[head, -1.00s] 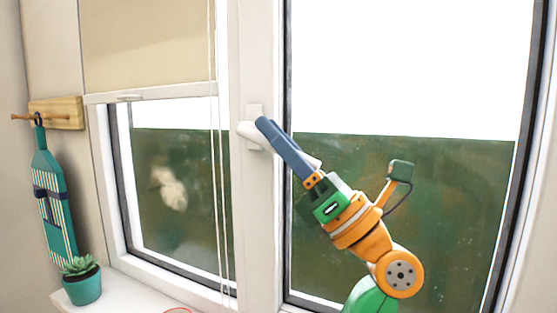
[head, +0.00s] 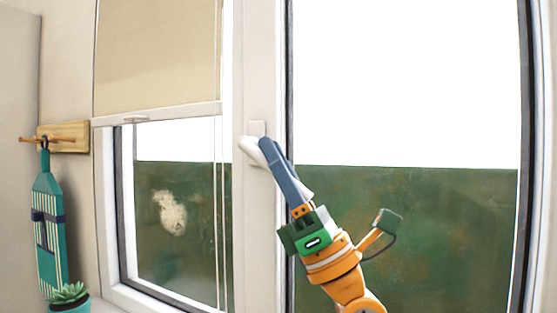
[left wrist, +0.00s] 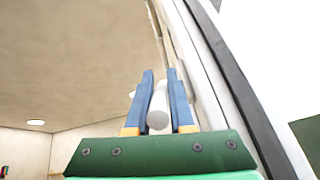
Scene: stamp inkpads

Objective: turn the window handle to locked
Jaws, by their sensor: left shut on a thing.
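The white window handle (head: 250,149) is on the white frame post between the two panes. Its lever slants down to the right, with its lower end showing beside the blue fingers. My left gripper (head: 267,141) has its fingers along the lever and hides much of it. In the left wrist view, the handle's rounded white end (left wrist: 158,116) lies between the two blue fingers of my left gripper (left wrist: 160,74), which is shut on it. My right gripper is in neither view.
A beige blind (head: 155,55) covers the top of the left pane, with thin cords hanging beside the post. A teal striped hanging item (head: 48,225) is on a wooden peg rack (head: 70,138). A potted succulent (head: 70,295) stands at lower left.

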